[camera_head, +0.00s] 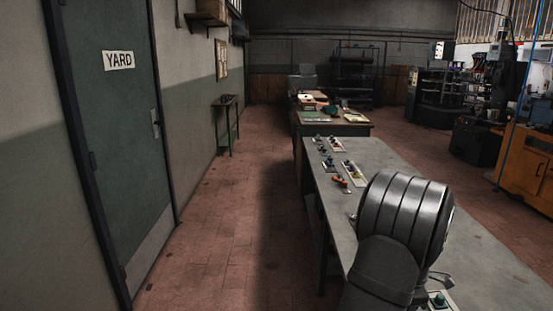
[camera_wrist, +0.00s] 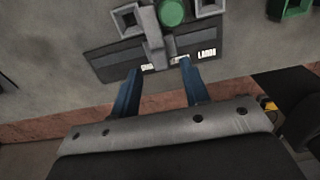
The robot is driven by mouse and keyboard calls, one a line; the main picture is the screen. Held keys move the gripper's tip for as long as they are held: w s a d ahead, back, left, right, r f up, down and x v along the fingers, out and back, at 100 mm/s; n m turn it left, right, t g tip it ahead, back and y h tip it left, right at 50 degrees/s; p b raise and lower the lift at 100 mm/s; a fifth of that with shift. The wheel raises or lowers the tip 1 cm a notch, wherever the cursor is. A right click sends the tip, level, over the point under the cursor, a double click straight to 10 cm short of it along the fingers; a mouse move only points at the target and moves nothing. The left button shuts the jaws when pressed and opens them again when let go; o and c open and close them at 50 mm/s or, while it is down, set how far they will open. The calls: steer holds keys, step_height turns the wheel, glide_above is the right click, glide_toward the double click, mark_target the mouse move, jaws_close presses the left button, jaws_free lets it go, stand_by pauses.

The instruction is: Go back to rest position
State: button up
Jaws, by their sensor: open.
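My gripper (camera_wrist: 160,68) shows in the wrist view with its two blue fingers apart. Its fingertips lie over the lower edge of a dark plate (camera_wrist: 112,60) with small white labels. A grey upright piece (camera_wrist: 153,45) of the fixture shows between and just beyond the fingertips. I cannot tell whether the fingers touch it. A round green button (camera_wrist: 171,11) sits above it, between two square grey frames. In the head view my grey arm hides most of the gripper. A green button (camera_head: 438,299) shows beside the arm there.
A long grey workbench (camera_head: 375,153) runs away from me, with several small fixtures (camera_head: 335,144) and an orange-handled item (camera_head: 340,181) on it. A green door (camera_head: 108,120) marked YARD is at the left. The floor (camera_head: 215,245) between is clear. Machines stand at the right.

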step_height(320, 180, down, 5)
steer(key=shift+r, duration=0.1)
steer(key=shift+w, duration=0.15)
steer(key=o, duration=1.3)
steer(key=shift+c, duration=0.2)
steer(key=s+d+r+m, duration=0.2)
steer(key=d, duration=0.1)
steer(key=s+d+r+m, duration=0.2)
steer(key=s+d, duration=0.1)
steer(key=shift+s+r, duration=0.1)
steer(key=shift+r, duration=0.3)
steer(key=s+d+r+m, duration=0.5)
steer(key=s+r+m, duration=0.25)
steer(key=s, duration=0.45)
steer(key=s+d+r+m, duration=0.5)
steer(key=s+r+m, duration=0.25)
steer(key=s, duration=0.35)
steer(key=shift+n, duration=0.5)
step_height(320, 180, down, 9)
steer(key=shift+r, duration=0.1)
step_height(320, 180, up, 10)
